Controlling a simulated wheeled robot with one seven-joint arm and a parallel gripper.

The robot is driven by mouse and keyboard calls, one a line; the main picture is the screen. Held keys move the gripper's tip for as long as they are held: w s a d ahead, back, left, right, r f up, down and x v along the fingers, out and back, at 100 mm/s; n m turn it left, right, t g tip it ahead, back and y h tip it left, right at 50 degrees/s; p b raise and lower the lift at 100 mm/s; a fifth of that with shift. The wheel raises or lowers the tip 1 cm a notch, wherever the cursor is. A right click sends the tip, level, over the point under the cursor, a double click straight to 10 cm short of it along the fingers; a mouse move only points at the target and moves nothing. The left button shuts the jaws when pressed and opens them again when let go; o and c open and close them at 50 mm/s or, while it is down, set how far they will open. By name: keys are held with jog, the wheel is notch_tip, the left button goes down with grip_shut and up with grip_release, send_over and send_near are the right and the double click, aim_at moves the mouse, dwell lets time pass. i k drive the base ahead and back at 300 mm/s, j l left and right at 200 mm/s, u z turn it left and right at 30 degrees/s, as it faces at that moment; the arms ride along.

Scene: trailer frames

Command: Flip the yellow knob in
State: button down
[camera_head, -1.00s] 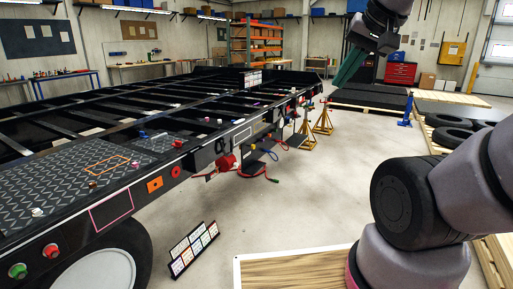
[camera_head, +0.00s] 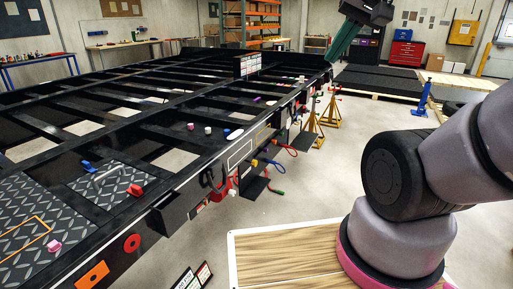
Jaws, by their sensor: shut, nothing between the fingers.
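My gripper (camera_head: 340,46) is at the top right of the head view, with long green fingers pointing down and to the left. The fingers look closed together, with nothing visible between them. In the picture it overlaps the far right corner of the black trailer frame (camera_head: 215,165); I cannot tell the gap between them. I cannot pick out a yellow knob with certainty. Several small coloured knobs and fittings sit along the trailer's right side, including a red one (camera_head: 135,190) and a white one (camera_head: 208,130). Those near the far corner are too small to tell apart.
Blue and red hoses (camera_head: 275,165) hang from the trailer's side. Yellow jack stands (camera_head: 331,112) stand by its far corner. A wood-topped platform (camera_head: 285,255) lies under my arm. A blue jack (camera_head: 421,98) stands farther right. The grey floor between is clear.

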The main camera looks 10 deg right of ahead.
aim_at(254, 162)
jog(key=i+l, duration=0.1)
jog(key=i, duration=1.1)
